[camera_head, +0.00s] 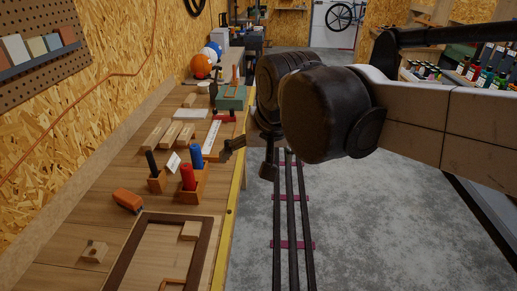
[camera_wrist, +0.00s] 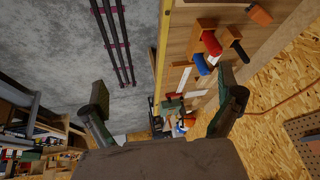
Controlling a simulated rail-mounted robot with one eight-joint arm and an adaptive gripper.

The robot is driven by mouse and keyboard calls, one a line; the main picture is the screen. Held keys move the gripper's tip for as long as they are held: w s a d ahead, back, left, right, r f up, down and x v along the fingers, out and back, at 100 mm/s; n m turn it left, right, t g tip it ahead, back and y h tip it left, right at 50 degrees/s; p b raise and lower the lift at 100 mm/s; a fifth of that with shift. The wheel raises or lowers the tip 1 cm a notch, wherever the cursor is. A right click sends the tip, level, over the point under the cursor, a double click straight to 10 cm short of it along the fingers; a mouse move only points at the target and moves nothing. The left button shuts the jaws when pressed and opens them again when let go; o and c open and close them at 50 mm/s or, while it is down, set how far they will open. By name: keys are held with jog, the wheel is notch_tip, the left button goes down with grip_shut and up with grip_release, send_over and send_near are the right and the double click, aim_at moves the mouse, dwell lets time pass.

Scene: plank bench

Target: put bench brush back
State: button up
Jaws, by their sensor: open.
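My gripper (camera_head: 248,160) is open and empty, over the bench's right edge, to the right of the blue and red upright items. In the wrist view, its two fingers (camera_wrist: 165,90) are spread wide with nothing between them. I cannot tell for sure which object is the bench brush. An orange block-like item (camera_head: 128,200) lies on the plank bench (camera_head: 75,220) at the left; it also shows in the wrist view (camera_wrist: 258,14). A dark-brown framed tray (camera_head: 133,247) lies at the near end, with a light wood block (camera_head: 190,231) inside.
Wooden holders carry black (camera_head: 152,163), red (camera_head: 188,177) and blue (camera_head: 196,157) upright items. Several wood blocks (camera_head: 170,133), a green box (camera_head: 231,101) and orange (camera_head: 201,66) and white helmet-like objects stand farther back. A pegboard (camera_head: 45,25) hangs left. Floor rails (camera_head: 290,220) run alongside.

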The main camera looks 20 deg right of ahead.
jog(key=s+d+f+n+t, duration=0.1)
jog(key=s+d+f, duration=0.4)
jog(key=s, duration=0.5)
jog(key=shift+d+f+n+t+h, duration=0.25)
jog(key=shift+f+n+t+h, duration=0.05)
jog(key=shift+f+n, duration=0.15)
notch_tip(320, 180, down, 6)
jog(key=b, duration=0.6)
jog(key=shift+f, duration=0.2)
